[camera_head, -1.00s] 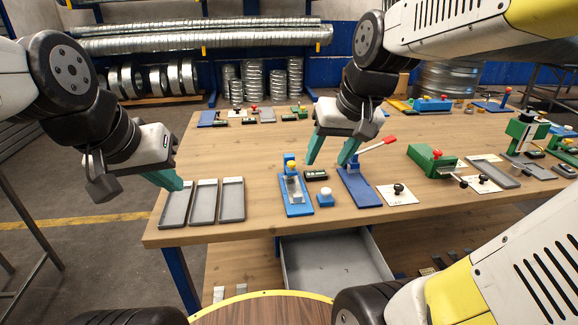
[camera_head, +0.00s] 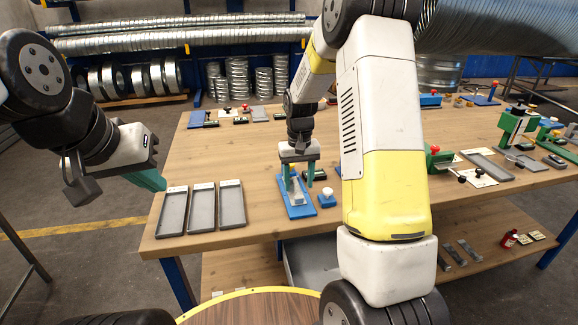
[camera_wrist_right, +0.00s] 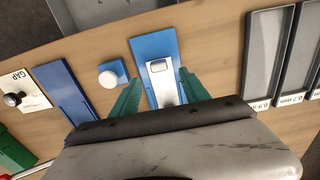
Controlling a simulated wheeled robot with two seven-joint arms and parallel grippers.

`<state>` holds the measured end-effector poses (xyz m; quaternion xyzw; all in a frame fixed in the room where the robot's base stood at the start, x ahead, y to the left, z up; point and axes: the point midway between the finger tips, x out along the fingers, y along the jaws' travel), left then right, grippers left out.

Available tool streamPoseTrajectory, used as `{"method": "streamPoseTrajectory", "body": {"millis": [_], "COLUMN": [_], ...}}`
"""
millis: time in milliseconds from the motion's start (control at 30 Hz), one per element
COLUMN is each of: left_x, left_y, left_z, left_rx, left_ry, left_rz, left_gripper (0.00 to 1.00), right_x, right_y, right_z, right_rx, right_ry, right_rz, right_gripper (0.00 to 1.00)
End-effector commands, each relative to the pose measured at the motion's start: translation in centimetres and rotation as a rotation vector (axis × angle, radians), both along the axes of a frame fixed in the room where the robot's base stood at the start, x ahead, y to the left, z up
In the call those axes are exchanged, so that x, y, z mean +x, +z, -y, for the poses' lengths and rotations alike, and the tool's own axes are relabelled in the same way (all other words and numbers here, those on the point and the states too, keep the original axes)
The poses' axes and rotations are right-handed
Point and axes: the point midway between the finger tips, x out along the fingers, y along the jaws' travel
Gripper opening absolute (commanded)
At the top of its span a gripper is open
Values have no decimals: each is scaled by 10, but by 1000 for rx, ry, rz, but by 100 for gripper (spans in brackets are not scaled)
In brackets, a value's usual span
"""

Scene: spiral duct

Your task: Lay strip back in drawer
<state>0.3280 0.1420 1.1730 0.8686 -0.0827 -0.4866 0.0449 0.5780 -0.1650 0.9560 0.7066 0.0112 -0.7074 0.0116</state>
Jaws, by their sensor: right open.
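A short silvery metal strip (camera_head: 296,191) lies on a blue fixture (camera_head: 299,211) near the table's front edge. In the right wrist view the strip (camera_wrist_right: 160,80) lies on the blue base (camera_wrist_right: 153,47). My right gripper (camera_head: 298,180) is open above the fixture, its green fingers on either side of the strip and apart from it. The fingers show in the right wrist view (camera_wrist_right: 158,88). The grey drawer (camera_head: 305,262) is open below the table front and partly hidden by my right arm. My left gripper (camera_head: 152,180) hangs left of the trays; its finger opening is unclear.
Three grey trays (camera_head: 202,208) stand at the table's front left; two show labels 0.9 mm and 0.7 mm in the wrist view. A blue block with a white knob (camera_head: 327,197) is beside the fixture. A second blue plate (camera_wrist_right: 64,93) and a GAP card (camera_wrist_right: 20,93) lie beyond.

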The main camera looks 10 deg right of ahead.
Motion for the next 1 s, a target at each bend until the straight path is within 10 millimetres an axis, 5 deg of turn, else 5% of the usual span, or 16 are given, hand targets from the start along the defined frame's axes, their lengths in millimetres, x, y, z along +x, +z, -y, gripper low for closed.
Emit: {"method": "streamPoseTrajectory", "body": {"millis": [300,700,967,1000], "left_x": [0,0,0,0], "left_y": [0,0,0,0], "left_z": [0,0,0,0], "left_rx": [0,0,0,0], "left_ry": [0,0,0,0], "left_rz": [0,0,0,0], "left_gripper": [0,0,0,0], "right_x": [-1,0,0,0], "right_y": [-44,-51,-51,-51], "right_z": [0,0,0,0], "right_rx": [0,0,0,0], "right_ry": [0,0,0,0], "right_rz": [-1,1,1,2], "right_gripper": [54,54,3,37]}}
